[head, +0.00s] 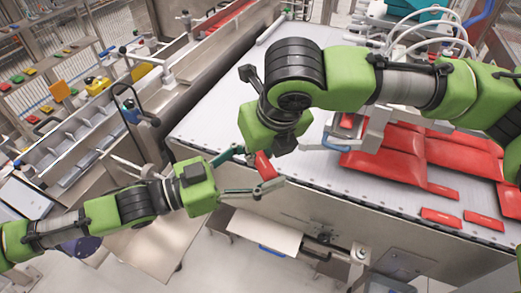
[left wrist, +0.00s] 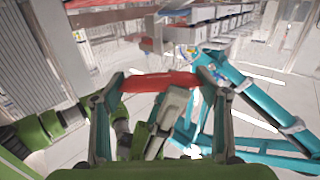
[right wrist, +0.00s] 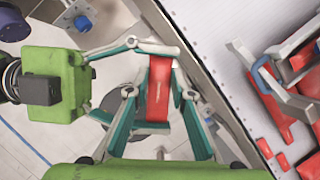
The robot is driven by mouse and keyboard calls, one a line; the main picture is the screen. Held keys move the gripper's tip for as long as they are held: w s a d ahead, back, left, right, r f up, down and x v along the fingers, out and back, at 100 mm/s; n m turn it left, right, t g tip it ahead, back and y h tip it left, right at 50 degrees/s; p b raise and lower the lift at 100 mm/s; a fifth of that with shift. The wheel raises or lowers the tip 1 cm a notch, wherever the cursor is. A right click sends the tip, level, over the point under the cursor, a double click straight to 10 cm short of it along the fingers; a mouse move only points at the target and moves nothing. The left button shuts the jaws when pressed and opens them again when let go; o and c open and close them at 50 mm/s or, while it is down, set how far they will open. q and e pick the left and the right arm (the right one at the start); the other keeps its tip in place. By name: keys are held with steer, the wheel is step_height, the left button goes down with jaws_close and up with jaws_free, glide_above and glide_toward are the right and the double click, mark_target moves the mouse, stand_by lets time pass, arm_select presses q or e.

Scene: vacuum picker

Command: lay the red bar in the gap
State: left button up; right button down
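The red bar (head: 265,165) is in the air just off the table's front-left edge. In the left wrist view the bar (left wrist: 160,82) spans lengthwise between the fingertips of my left gripper (left wrist: 162,84), which press on its two ends. I cannot tell if this is the gap.
Large red packs (head: 400,160) cover the right of the white table (head: 330,180). A grey metal bracket (head: 372,130) with a blue part stands over them. Hoses (head: 425,25) hang behind. The table's left part is clear. Steel bins (head: 80,140) stand at the left.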

arm_select(q)
steer(key=shift+o, duration=1.3)
